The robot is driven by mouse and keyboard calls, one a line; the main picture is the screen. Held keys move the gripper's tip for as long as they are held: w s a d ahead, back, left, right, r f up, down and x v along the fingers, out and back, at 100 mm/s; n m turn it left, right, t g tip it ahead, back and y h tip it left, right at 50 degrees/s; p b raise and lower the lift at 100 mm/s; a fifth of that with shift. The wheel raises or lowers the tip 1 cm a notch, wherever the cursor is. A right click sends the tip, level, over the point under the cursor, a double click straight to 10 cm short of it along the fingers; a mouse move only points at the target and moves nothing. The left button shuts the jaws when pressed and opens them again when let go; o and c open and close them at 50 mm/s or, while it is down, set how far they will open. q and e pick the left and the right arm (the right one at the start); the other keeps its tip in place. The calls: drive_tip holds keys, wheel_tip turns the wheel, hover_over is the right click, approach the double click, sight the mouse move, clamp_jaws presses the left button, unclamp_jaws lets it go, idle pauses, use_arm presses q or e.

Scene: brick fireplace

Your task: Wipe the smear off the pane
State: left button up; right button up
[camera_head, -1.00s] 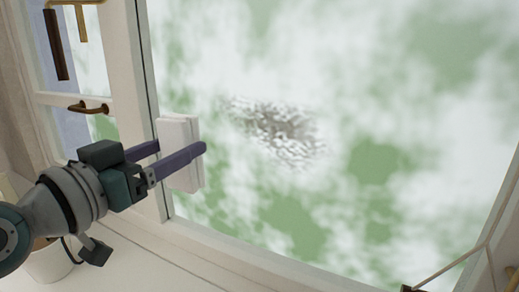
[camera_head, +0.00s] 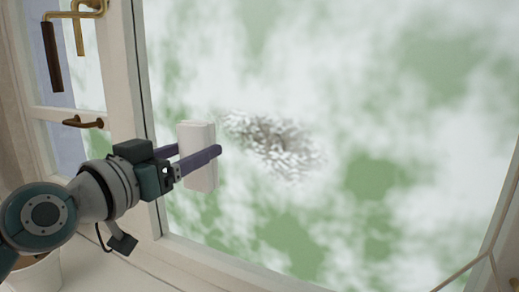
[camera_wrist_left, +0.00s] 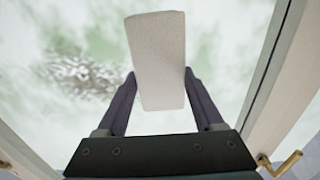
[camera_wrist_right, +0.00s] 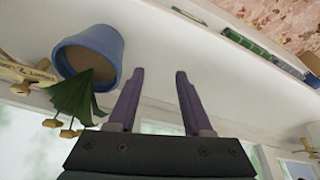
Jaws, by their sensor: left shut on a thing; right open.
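The smear (camera_head: 275,145) is a grey-brown speckled patch on the large window pane (camera_head: 400,75). It also shows in the left wrist view (camera_wrist_left: 78,74), left of the block. My left gripper (camera_head: 199,152) is shut on a white block (camera_head: 203,181), with one finger on each side. The block is upright, just left of the smear in the head view; I cannot tell whether it touches the glass. In the left wrist view the block (camera_wrist_left: 158,50) stands out beyond the fingers. My right gripper (camera_wrist_right: 160,74) is open and empty, seen only in the right wrist view.
A white window frame (camera_head: 146,185) edges the pane on the left, with a brass handle (camera_head: 83,122) beyond it. The right wrist view shows a blue pot (camera_wrist_right: 88,52), a green leaf-like piece (camera_wrist_right: 78,100) and a ledge (camera_wrist_right: 240,75). Bare glass surrounds the smear.

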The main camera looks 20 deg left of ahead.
use_arm(q)
drive_tip(key=shift+w+d+b, duration=0.15)
drive_tip(key=shift+w+b, duration=0.15)
drive_tip(key=shift+w, duration=0.6)
